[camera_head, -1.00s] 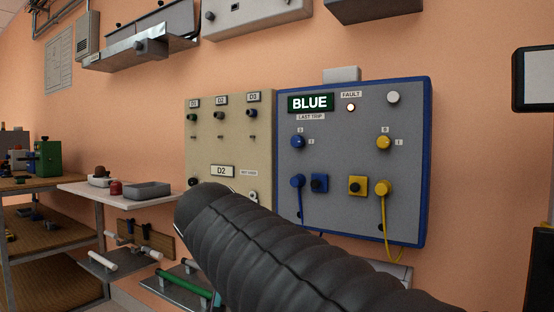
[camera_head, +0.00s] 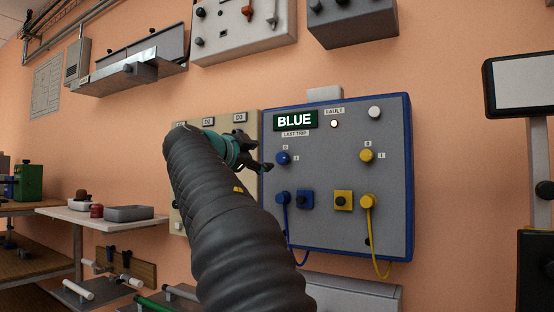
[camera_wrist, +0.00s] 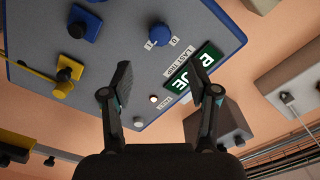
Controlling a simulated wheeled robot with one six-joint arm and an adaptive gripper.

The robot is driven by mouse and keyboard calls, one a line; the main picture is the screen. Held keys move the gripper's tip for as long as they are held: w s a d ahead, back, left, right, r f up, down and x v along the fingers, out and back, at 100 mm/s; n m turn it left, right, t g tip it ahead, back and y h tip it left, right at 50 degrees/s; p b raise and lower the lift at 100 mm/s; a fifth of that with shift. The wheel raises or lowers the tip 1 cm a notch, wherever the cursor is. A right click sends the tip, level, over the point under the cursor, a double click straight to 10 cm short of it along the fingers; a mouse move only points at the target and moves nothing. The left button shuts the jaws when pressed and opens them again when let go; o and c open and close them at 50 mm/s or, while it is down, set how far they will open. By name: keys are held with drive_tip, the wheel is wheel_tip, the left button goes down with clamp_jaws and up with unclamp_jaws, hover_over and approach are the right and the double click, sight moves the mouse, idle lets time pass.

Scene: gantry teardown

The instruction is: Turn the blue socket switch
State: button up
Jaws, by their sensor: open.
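The blue switch (camera_head: 283,158) is a round blue knob on the left of the blue-framed grey panel (camera_head: 325,225), with small 0 and I labels beside it. In the wrist view the blue knob (camera_wrist: 158,33) lies beyond the fingertips, near the top. My gripper (camera_head: 264,153) is open and empty, just left of the knob in the head view and apart from it. In the wrist view my gripper (camera_wrist: 160,76) has its two fingers spread before the panel. Which way the knob points is too small to tell.
A yellow switch (camera_head: 366,156) sits to the right on the same panel. Below are blue and yellow sockets with a blue cord (camera_head: 287,225) and a yellow cord (camera_head: 373,240). The BLUE sign (camera_head: 296,120) is above. A beige panel (camera_head: 252,120) is partly behind my arm.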

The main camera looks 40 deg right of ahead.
sight(280, 158)
drive_tip(key=p+x, duration=0.2)
drive_tip(key=x, duration=0.9)
clamp_jaws()
